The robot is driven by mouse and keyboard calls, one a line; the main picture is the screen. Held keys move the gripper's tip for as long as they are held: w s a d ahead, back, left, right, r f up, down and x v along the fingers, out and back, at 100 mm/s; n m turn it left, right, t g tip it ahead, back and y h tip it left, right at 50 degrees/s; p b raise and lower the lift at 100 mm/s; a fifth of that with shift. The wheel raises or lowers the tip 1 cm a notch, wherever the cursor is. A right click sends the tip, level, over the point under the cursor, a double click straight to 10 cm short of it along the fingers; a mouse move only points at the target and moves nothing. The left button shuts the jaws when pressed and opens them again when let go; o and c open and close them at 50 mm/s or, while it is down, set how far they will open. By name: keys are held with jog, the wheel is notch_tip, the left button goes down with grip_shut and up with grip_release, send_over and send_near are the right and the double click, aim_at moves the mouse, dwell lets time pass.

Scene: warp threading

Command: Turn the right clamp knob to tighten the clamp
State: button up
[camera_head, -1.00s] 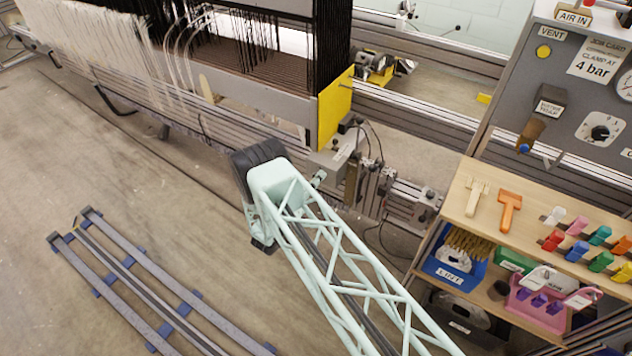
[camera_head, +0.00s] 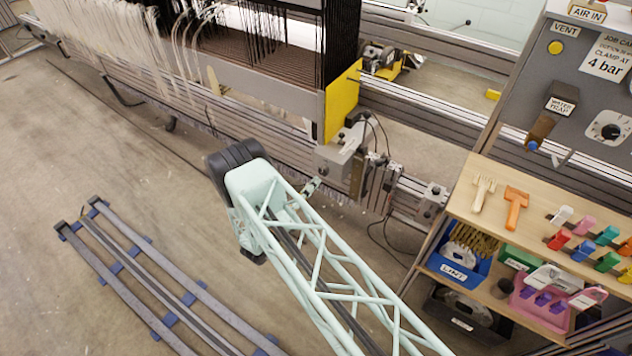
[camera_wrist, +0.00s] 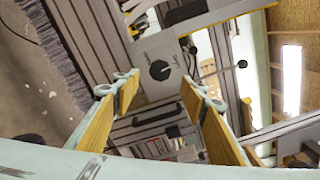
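The clamp knob (camera_wrist: 160,69) is a small round black knob on a light grey plate (camera_wrist: 150,48), with markings beside it, in the wrist view. My gripper (camera_wrist: 160,88) is open, with one yellow-padded finger on each side of the picture. The knob appears between and beyond the fingertips, with nothing between the pads. I cannot tell the exact distance to it. In the head view, a grey clamp block (camera_head: 337,155) sits at the loom's right end beside the yellow end plate (camera_head: 342,101). My arm hides most of my gripper there.
Black and white warp threads (camera_head: 130,40) hang left of the yellow plate. Cables (camera_head: 378,132) and small fittings lie right of the clamp block. A wooden shelf (camera_head: 540,215) with tools and coloured clips stands at right. Grey rails (camera_head: 150,270) lie on the floor at left.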

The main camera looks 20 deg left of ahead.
jog(key=shift+v, duration=2)
jog(key=shift+w, duration=0.1)
